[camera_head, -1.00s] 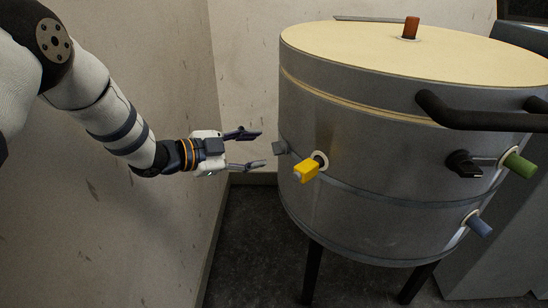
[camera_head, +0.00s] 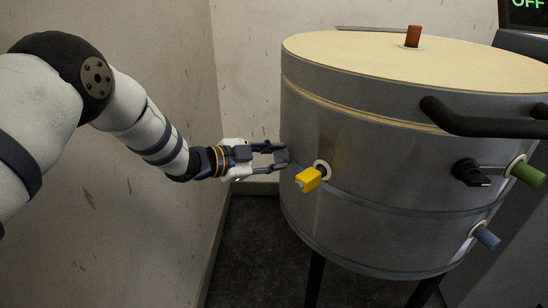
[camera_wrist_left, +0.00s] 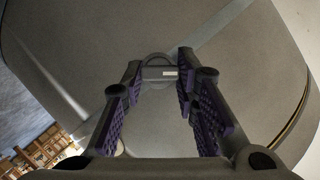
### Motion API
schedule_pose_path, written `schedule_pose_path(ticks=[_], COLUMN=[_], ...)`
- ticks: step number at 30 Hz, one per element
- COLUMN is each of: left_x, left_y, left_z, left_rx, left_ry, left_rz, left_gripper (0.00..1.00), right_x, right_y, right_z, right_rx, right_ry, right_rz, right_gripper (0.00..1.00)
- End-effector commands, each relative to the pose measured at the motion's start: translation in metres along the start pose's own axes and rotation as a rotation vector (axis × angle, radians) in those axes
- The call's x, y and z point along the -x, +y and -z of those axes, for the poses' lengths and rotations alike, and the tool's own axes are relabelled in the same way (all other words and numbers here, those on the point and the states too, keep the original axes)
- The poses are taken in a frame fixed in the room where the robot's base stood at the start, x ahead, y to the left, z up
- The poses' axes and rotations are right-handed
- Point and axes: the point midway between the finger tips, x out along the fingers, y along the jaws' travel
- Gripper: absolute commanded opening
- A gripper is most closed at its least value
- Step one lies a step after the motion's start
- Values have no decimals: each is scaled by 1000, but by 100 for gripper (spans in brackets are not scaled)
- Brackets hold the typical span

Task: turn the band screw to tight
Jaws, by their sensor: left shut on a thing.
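The band screw (camera_head: 283,157) is a small grey block on the left side of the metal drum (camera_head: 375,160), at the level of the band (camera_head: 375,212) around it. In the left wrist view the screw (camera_wrist_left: 160,73) shows as a dark bar with a pale mark in front of a round ring. My left gripper (camera_head: 277,158) reaches in from the left and is shut on the screw. In the wrist view its purple-padded fingers (camera_wrist_left: 160,85) stand at either side of the screw head. The fingertips partly hide the screw in the head view. My right gripper is not in view.
A yellow plug (camera_head: 308,180) sticks out of the drum close to the right of my left gripper. A black knob (camera_head: 472,173), a green plug (camera_head: 527,172), a blue plug (camera_head: 486,236) and a black handle (camera_head: 480,118) stand out further right. A wall (camera_head: 130,230) is at the left.

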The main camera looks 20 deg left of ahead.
Motion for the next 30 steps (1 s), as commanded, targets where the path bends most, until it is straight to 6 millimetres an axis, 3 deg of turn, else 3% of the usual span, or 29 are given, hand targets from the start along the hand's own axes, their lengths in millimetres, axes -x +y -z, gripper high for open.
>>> schedule_pose_path(ticks=[11, 30], left_x=[0, -1], left_y=[1, 7], left_z=[1, -1], left_rx=[-140, -693], left_ry=[-1, 0], left_rz=[58, 286], left_gripper=[0, 0], right_x=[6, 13], right_y=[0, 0], right_z=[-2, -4], right_rx=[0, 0], right_ry=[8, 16], right_rz=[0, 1], right_gripper=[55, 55])
